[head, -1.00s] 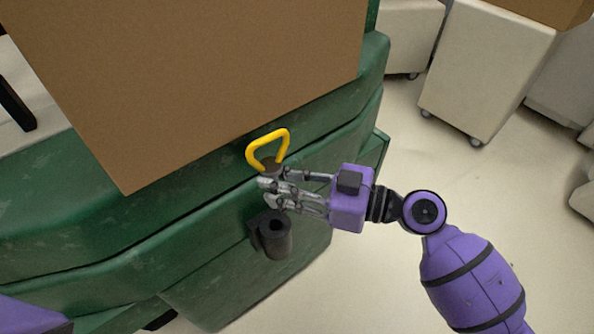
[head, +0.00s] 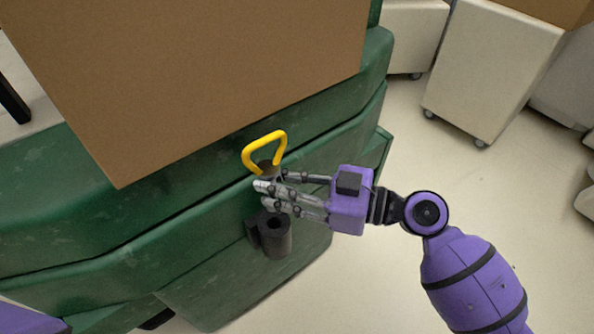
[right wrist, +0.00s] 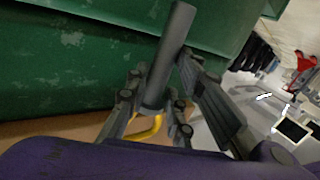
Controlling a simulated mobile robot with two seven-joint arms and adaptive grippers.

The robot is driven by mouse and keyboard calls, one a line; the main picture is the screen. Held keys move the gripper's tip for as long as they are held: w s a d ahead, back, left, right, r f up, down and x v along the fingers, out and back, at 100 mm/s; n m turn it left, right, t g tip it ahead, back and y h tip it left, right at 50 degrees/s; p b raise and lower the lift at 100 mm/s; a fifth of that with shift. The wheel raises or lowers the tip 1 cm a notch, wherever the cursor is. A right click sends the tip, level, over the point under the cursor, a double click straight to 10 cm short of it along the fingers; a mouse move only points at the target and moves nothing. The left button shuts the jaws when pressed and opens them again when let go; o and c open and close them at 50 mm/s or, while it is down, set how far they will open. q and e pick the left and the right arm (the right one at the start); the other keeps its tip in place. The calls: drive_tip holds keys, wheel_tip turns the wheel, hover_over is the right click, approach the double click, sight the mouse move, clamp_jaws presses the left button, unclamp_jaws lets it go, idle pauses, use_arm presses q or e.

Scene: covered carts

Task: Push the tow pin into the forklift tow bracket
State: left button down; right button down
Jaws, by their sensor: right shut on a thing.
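The tow pin has a yellow loop handle (head: 265,150) and a grey shaft. In the head view my right gripper (head: 272,184) is shut on the pin just below the handle. In the right wrist view the grey pin shaft (right wrist: 170,55) sticks out between the fingers, with part of the yellow handle (right wrist: 146,128) behind them. The black tow bracket (head: 272,236) is a round socket with a hole, fixed to the green forklift body (head: 90,235). The gripper and pin are just above the bracket; the pin's lower end is hidden in the head view. My left gripper is out of view.
A large brown box-like surface (head: 200,80) lies above the green body, close behind the yellow handle. Pale carts on casters (head: 490,70) stand at the back right. The floor (head: 480,190) right of the forklift is clear around my arm.

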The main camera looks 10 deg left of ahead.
drive_tip(key=shift+f+b, duration=1.8)
drive_tip(key=shift+f, duration=0.2)
drive_tip(key=shift+f+b, duration=0.3)
drive_tip(key=shift+b, duration=0.3)
drive_tip(key=shift+b, duration=0.6)
